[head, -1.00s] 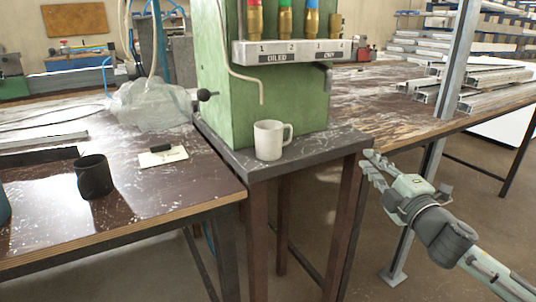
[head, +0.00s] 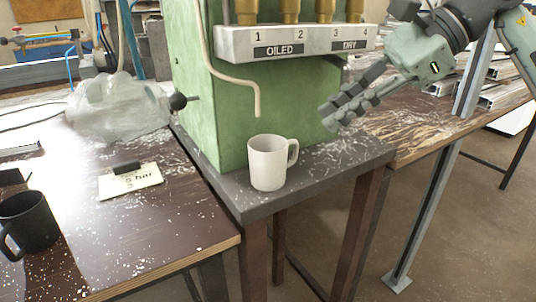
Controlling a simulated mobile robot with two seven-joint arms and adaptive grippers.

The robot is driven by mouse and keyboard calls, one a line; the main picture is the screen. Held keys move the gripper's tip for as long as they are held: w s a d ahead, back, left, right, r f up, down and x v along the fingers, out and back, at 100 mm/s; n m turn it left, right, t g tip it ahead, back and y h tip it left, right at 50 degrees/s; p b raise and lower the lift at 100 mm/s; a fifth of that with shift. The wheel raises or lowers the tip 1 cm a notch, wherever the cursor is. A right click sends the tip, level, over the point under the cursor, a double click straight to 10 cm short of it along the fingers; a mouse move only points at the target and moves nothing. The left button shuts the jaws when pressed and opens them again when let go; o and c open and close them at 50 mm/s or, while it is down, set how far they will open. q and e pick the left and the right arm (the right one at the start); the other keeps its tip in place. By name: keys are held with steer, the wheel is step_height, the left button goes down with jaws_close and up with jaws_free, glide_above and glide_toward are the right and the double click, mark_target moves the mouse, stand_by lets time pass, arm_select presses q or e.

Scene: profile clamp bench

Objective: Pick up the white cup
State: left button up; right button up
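The white cup (head: 267,163) stands upright on the dark grey stand (head: 250,207) in front of the green machine, in the middle of the head view. Its handle points right. My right gripper (head: 336,114) is above and to the right of the cup, apart from it, with its fingers pointing down and left. The two fingers look slightly apart, with nothing between them, seen at an angle. My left gripper is not in view.
The green machine (head: 225,110) rises behind the cup, with a thin bent tube hanging just above it. A black mug (head: 28,222), a label card (head: 130,181) and a clear plastic bag (head: 118,105) are on the left bench.

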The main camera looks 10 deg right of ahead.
mark_target(296, 143)
steer(key=x, duration=0.6)
steer(key=shift+s+a+f+p, duration=0.15)
steer(key=shift+a+f+p, duration=0.1)
steer(key=shift+p, duration=0.05)
steer(key=shift+a+f, duration=0.15)
steer(key=c, duration=0.4)
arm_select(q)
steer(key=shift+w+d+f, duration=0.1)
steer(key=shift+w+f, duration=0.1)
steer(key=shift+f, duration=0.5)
arm_select(e)
jaws_close()
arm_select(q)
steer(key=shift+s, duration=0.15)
